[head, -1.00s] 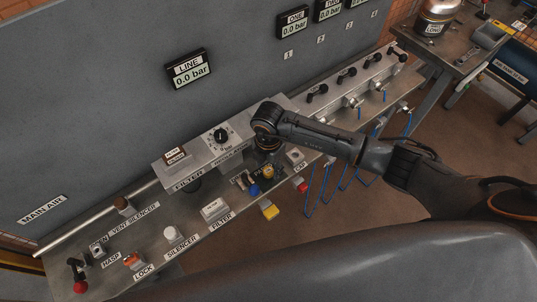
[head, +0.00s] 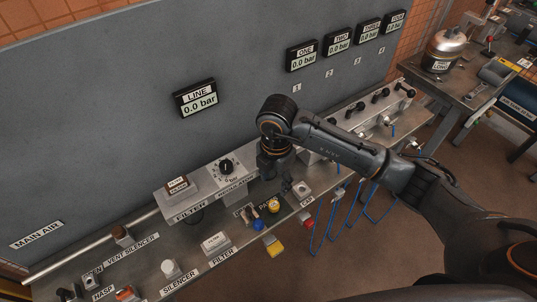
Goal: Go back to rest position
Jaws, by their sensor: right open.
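My right arm reaches in from the right over the bench. Its gripper (head: 272,168) points down above the bench, right of the regulator block (head: 226,172). The fingers are small and dark here. The gripper holds nothing that I can see and is apart from the parts below it. Just below and in front of it are a yellow round part (head: 273,205) and small coloured parts (head: 251,216). My left gripper is not in view.
The grey panel carries a LINE display (head: 195,98) and several more displays, all reading 0.0 bar. The bench holds a filter box (head: 215,242), a silencer (head: 170,268) and a valve manifold (head: 385,105) with blue hoses (head: 340,215). Another table (head: 470,85) stands at the upper right.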

